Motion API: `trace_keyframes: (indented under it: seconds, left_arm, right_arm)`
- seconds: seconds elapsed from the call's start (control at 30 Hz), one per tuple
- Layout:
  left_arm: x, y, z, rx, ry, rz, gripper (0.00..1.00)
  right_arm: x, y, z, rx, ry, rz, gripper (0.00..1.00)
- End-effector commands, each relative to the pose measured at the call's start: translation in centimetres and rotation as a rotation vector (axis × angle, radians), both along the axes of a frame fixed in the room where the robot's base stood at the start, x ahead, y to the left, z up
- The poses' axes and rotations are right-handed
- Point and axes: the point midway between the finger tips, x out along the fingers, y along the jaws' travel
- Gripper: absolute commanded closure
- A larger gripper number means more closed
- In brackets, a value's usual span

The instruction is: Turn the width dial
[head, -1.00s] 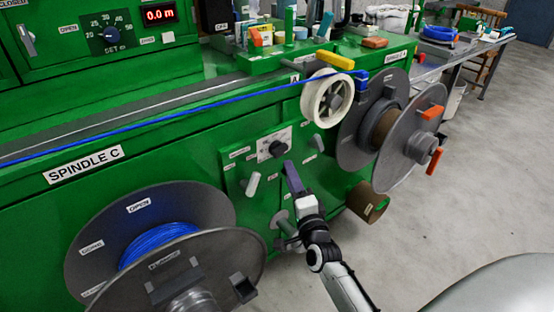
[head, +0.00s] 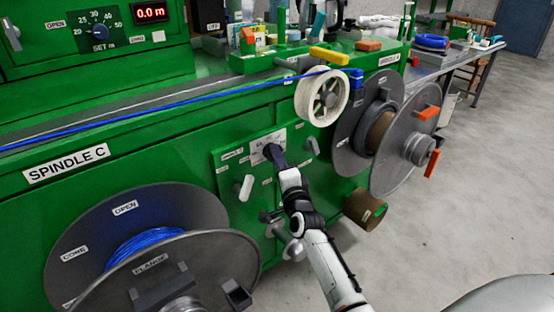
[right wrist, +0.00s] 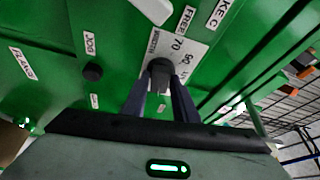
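The width dial (head: 267,150) is a dark round knob on a white scale plate in the middle of the green machine's front. In the right wrist view the dial (right wrist: 160,67) shows between my fingers, with numbers on the plate beside it. My right gripper (head: 274,157) reaches up to the dial from below and hides part of it. In the right wrist view the two dark fingers of this gripper (right wrist: 161,88) stand apart, one on each side of the knob. Firm contact cannot be made out. My left gripper is not in view.
A pale lever (head: 246,187) sits left below the dial. A large reel with blue cable (head: 150,243) stands at the lower left. A white wheel (head: 322,99) and a grey reel (head: 402,148) stick out at the right. The floor at the right is clear.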

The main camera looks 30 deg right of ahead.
Motion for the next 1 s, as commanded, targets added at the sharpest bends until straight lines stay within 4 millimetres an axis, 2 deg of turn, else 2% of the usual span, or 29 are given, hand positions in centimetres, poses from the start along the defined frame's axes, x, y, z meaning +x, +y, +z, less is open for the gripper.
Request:
trace_keyframes:
  seconds: [0.03, 0.13, 0.57, 1.0]
  left_arm:
    - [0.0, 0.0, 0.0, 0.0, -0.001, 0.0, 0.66]
    - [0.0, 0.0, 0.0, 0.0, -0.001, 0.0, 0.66]
    - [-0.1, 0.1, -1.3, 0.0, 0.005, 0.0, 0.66]
    - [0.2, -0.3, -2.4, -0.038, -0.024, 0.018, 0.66]
  right_arm:
    - [0.0, 0.0, 0.0, 0.0, 0.0, 0.0, 0.83]
    - [0.0, 0.0, 0.0, 0.0, 0.0, 0.0, 1.0]
    - [0.0, -0.1, -0.4, -0.092, -0.007, 0.001, 1.0]
    - [0.0, -0.2, -0.9, -0.464, -0.035, 0.002, 1.0]
